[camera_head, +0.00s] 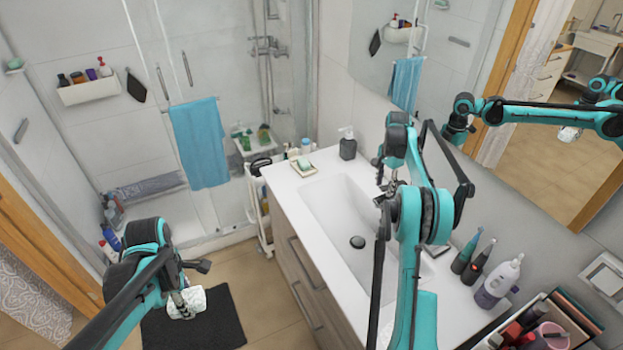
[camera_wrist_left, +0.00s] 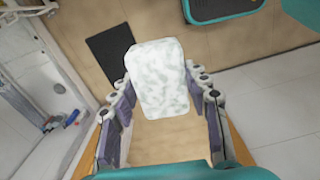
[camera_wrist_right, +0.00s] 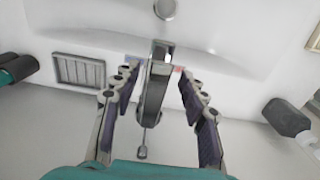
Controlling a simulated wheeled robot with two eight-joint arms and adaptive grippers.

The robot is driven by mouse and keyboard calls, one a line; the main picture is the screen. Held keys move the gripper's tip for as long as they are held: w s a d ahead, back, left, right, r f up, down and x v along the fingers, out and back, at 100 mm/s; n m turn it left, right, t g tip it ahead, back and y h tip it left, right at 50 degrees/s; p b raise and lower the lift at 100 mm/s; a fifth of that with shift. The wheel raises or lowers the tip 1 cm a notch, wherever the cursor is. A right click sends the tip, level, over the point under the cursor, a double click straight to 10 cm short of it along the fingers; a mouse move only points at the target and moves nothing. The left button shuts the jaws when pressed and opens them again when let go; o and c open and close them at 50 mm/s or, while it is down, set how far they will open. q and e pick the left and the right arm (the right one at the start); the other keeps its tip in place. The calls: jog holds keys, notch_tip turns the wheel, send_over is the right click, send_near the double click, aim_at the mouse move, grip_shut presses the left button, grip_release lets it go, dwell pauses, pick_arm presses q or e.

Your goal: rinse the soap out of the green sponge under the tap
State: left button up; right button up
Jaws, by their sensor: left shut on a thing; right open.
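The sponge (camera_head: 188,303) is coated in white foam, with pale green patches showing through in the left wrist view (camera_wrist_left: 158,85). My left gripper (camera_head: 183,292) is shut on it and holds it in the air over the floor, away from the sink. The tap (camera_wrist_right: 153,95) shows in the right wrist view, at the edge of the white basin (camera_head: 335,215). My right gripper (camera_wrist_right: 158,90) is open, with one finger on each side of the tap. I cannot tell whether they touch it. In the head view my right arm largely hides the tap.
A soap dispenser (camera_head: 347,145) and a soap dish (camera_head: 304,167) stand at the far end of the counter. Toothbrushes (camera_head: 467,252) and a white bottle (camera_head: 497,283) stand at the near right. A dark mat (camera_head: 215,325) lies on the floor. The basin shows its drain (camera_head: 357,242).

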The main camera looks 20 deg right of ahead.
grip_shut()
pick_arm(q)
jog(key=shift+r+p, duration=0.9)
pick_arm(e)
jog(key=shift+d+r+y, duration=0.25)
jog(key=shift+r+y, duration=0.35)
pick_arm(q)
jog(key=shift+d+r, duration=0.25)
jog(key=shift+r, duration=0.05)
pick_arm(e)
jog(key=shift+d+r+y, duration=0.15)
jog(key=shift+y, duration=0.25)
pick_arm(q)
jog(key=shift+a, duration=0.1)
pick_arm(e)
grip_release()
